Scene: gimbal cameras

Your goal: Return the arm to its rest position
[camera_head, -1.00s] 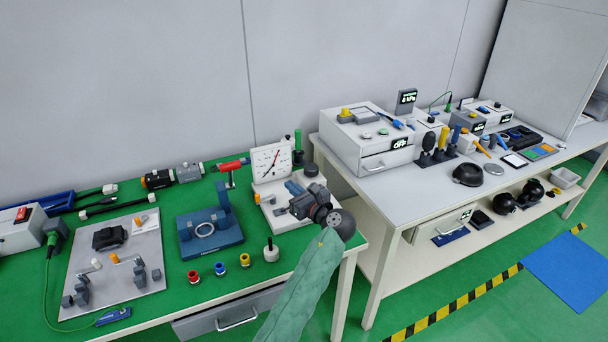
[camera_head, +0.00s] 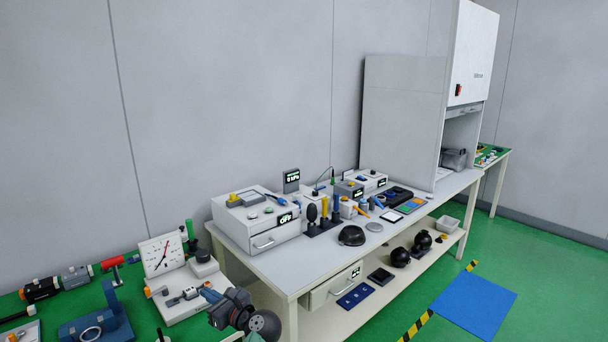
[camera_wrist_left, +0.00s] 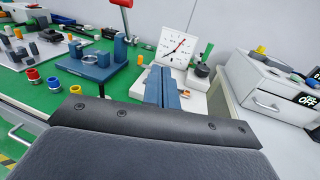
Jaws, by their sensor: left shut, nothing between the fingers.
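My left gripper (camera_head: 208,295) is at the bottom of the head view, in front of the white dial-gauge stand (camera_head: 185,310) near the right end of the green bench. Its blue-grey fingers are shut with nothing between them. In the left wrist view the closed fingers (camera_wrist_left: 162,84) point at the dial gauge (camera_wrist_left: 179,47). The dark wrist housing fills the lower part of that view. Most of my left arm is below the head view's frame. My right gripper is not in view.
A blue fixture (camera_head: 95,327) with a ring stands left of my gripper on the green bench. To the right is a white table (camera_head: 290,262) with a drawer box (camera_head: 254,220), tools and dark round items on its shelf. A blue mat (camera_head: 475,305) lies on the floor.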

